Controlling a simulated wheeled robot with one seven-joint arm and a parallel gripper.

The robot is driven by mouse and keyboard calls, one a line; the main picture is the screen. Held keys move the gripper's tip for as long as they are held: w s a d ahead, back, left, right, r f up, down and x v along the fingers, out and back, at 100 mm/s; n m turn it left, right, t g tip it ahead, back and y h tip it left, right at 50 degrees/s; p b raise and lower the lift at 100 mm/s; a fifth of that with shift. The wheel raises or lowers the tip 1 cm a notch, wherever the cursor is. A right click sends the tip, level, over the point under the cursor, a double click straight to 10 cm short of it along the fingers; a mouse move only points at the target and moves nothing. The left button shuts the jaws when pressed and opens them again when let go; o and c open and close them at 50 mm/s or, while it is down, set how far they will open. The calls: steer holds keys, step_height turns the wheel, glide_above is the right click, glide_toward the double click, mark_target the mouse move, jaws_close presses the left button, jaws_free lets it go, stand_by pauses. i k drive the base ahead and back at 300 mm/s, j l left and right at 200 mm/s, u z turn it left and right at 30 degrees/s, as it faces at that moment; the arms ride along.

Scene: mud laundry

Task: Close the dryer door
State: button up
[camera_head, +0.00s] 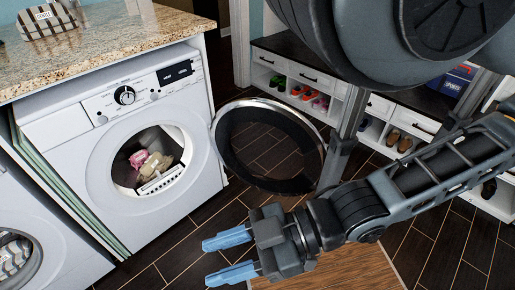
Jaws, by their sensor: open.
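The white dryer (158,95) stands at the left under a granite counter, its round opening uncovered. Its round glass door (262,150) has a silver and black rim and stands swung wide open to the right of the opening. Inside the drum lie pink and beige laundry (152,163) items. My gripper (229,258), with two light blue fingers, is open and empty. In the picture it is below the door and points left, apart from the door. The door's far face is partly hidden by the glass and frame.
A second front-loading machine (45,245) is at the lower left. A white shoe bench (282,57) with several pairs of shoes stands behind the door. A wooden-toned mat (345,272) lies on the dark tiled floor. A striped basket (46,20) sits on the counter (110,35).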

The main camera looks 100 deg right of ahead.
mark_target(314, 150)
steer(key=k+u, duration=0.3)
steer(key=k, duration=0.4)
steer(key=k+l+u, duration=0.1)
steer(key=l, duration=0.25)
steer(key=k+l+u, duration=0.1)
steer(key=l, duration=0.25)
steer(key=k+l, duration=0.25)
steer(key=k+l+u, duration=0.15)
steer(key=l, duration=0.25)
steer(key=k+l+u, duration=0.1)
steer(key=l, duration=0.35)
steer(key=k+l+u, duration=0.15)
steer(key=l, duration=0.3)
steer(key=k+l+u, duration=0.1)
steer(key=k+l, duration=0.2)
steer(key=k+l+u, duration=0.15)
steer(key=l, duration=0.4)
steer(key=k+l+u, duration=0.1)
steer(key=k+l, duration=0.2)
steer(key=k+l+u, duration=0.1)
steer(key=l+u, duration=0.2)
steer(key=l, duration=1.05)
